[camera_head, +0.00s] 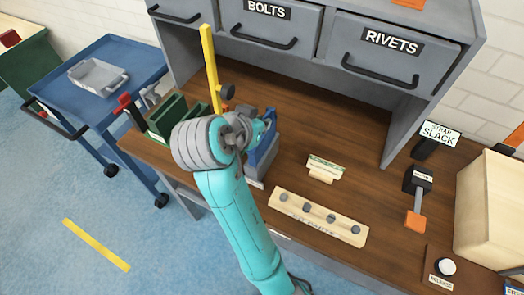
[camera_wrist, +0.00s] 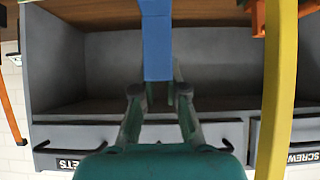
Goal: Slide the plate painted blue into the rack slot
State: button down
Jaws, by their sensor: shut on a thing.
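The blue plate (camera_head: 264,155) shows beside my arm in the head view, partly hidden by it, above the wooden bench. In the wrist view the blue plate (camera_wrist: 157,40) is a narrow upright strip between my fingers. My gripper (camera_wrist: 157,92) is shut on it; in the head view the wrist hides most of the fingers. A dark green slotted holder (camera_head: 172,114) stands on the bench left of my wrist. A small grey edge (camera_head: 255,183) shows under the plate; whether it is part of a rack and whether the plate touches it, I cannot tell.
A yellow post (camera_head: 210,70) rises close behind my wrist; it also shows in the wrist view (camera_wrist: 278,90). A wooden peg block (camera_head: 318,215) and a small label stand (camera_head: 324,169) sit to the right. Grey drawers (camera_head: 395,55) line the back. A blue cart (camera_head: 105,100) stands left.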

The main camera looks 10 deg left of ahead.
jog(key=shift+w+a+r, duration=0.1)
jog(key=shift+w+r, duration=0.05)
jog(key=shift+r, duration=2.4)
